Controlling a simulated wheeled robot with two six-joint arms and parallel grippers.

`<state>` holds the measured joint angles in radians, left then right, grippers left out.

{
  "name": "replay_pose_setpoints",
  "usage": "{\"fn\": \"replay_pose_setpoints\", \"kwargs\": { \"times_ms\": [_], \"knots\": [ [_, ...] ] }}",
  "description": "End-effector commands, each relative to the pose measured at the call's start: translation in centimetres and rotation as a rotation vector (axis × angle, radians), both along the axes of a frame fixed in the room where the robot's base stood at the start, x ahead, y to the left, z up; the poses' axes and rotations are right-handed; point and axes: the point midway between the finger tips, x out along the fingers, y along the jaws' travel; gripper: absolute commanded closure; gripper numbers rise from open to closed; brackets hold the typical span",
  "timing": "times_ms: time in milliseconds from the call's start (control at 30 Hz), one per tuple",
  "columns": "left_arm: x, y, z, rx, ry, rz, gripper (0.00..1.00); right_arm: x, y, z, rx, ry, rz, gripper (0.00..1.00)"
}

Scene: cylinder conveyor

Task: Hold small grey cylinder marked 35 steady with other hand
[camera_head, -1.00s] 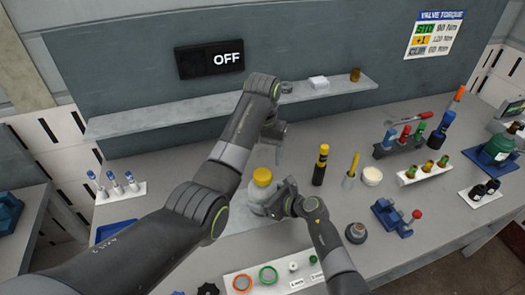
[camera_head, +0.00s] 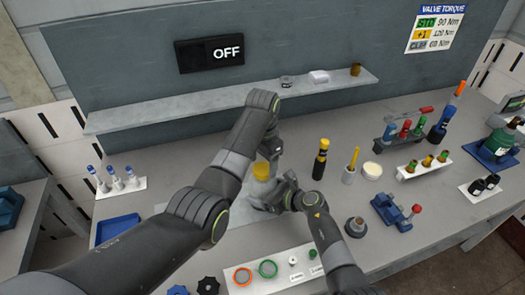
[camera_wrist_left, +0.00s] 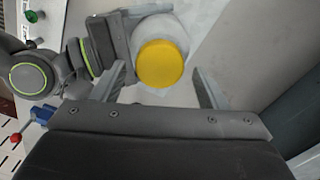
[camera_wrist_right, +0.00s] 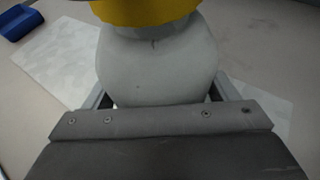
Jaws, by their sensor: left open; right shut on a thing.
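The small grey cylinder (camera_wrist_right: 155,65) with a yellow top stands upright on a pale mat; no number 35 is readable on it. My right gripper (camera_head: 277,197) is shut on its grey body from the right side. My left gripper (camera_head: 270,155) is open, just above and behind the yellow top (camera_head: 261,171). In the left wrist view, the yellow top (camera_wrist_left: 161,64) shows between the parted left fingers. I cannot tell whether either left finger touches it. My left arm and gripper hide part of the cylinder in the head view.
A black and yellow cylinder (camera_head: 320,159) and a white cup with a yellow stick (camera_head: 350,168) stand to the right. A blue tray (camera_head: 118,229) lies to the left. A wall shelf (camera_head: 215,107) runs behind.

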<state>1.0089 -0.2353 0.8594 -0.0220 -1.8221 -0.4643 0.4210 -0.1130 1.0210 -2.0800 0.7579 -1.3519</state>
Motion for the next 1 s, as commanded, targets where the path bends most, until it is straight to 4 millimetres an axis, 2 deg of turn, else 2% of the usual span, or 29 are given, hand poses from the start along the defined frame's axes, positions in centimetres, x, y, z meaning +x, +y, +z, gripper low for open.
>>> {"fn": "replay_pose_setpoints", "kwargs": {
  "times_ms": [200, 500, 833, 1000],
  "knots": [
    [0.0, 0.0, -1.8, 0.001, 0.001, 0.000, 0.33, 0.0, 0.0, 0.1, 0.001, -0.001, -0.001, 0.84],
    [0.0, 0.0, -2.0, 0.000, 0.000, 0.001, 0.34, 0.1, 0.0, 0.1, 0.001, -0.002, -0.001, 0.84],
    [0.0, 0.0, -2.0, 0.001, -0.001, 0.001, 0.77, 0.1, 0.0, 0.1, 0.001, -0.002, -0.001, 0.84],
    [0.0, 0.0, -2.0, 0.000, -0.001, 0.048, 0.78, 0.1, 0.0, 0.1, 0.001, -0.002, -0.001, 0.84]
  ]
}}
